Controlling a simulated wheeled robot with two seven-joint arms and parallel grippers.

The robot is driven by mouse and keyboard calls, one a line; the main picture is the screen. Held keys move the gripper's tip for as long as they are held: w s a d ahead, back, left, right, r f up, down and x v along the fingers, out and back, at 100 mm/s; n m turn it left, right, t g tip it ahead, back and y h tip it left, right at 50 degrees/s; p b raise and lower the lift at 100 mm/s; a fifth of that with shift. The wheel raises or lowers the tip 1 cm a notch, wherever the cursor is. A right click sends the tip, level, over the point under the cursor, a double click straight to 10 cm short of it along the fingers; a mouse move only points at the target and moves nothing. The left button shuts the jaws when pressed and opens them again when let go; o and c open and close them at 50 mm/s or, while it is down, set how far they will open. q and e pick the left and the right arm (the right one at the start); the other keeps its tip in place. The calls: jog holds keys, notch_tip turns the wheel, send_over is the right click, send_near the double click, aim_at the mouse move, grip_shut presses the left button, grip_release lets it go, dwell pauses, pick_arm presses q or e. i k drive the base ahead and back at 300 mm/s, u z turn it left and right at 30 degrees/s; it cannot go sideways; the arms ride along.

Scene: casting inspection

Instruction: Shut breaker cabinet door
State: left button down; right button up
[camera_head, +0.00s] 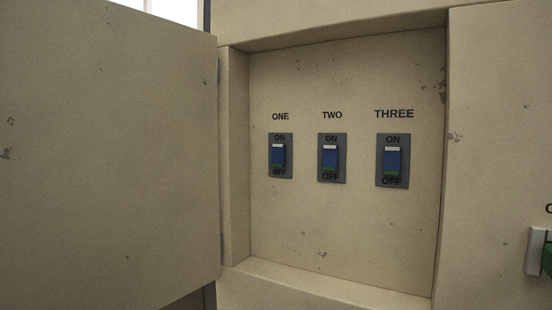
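The breaker cabinet (320,225) fills the middle of the head view, a beige recess with three switches. Its door (110,160) stands wide open, swung out to the left and hinged along the recess's left edge. The door's panel is plain with small worn spots. The switches are labelled ONE (280,156), TWO (332,158) and THREE (393,160), each a blue rocker on a grey plate marked ON and OFF. Neither of my grippers shows in the head view.
A green and light grey fitting (540,252) sticks out at the right edge, partly cut off by the frame. The beige front panel (500,150) to the right of the recess is flat. A bright area (175,10) shows behind the door's top edge.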

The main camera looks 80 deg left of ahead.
aim_at(109, 169)
jog(key=z, duration=0.15)
jog(key=k, duration=2.6)
jog(key=u, duration=1.3)
jog(key=i, duration=1)
jog(key=z, duration=0.4)
jog(key=k, duration=0.3)
jog(key=u, duration=0.3)
